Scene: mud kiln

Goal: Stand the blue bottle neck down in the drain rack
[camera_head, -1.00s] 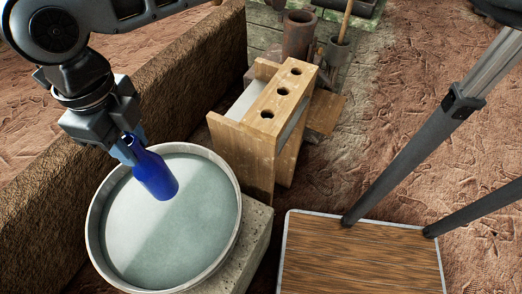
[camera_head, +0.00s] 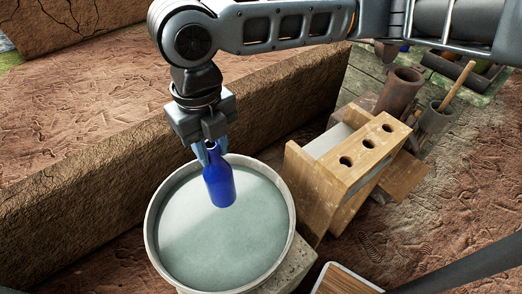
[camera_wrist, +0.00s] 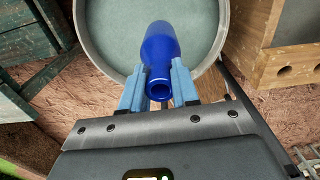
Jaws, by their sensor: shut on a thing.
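The blue bottle (camera_head: 219,180) is upright with its neck up, over the round basin of water. My gripper (camera_head: 209,150) is shut on its neck from above. In the wrist view the bottle (camera_wrist: 160,52) sits between the two light blue fingers (camera_wrist: 160,88), its open mouth toward the camera. I cannot tell whether its base touches the water. The wooden drain rack (camera_head: 321,188) stands right of the basin, with several round holes in its top plank. The holes I see are empty. The rack also shows at the right edge of the wrist view (camera_wrist: 262,62).
The wide basin (camera_head: 151,232) rests on a stone block (camera_head: 297,262). A long mud wall (camera_head: 90,185) runs behind it. Clay pots (camera_head: 400,88) and a pot with a stick (camera_head: 437,117) stand beyond the rack. A wooden board (camera_head: 340,283) lies at the bottom.

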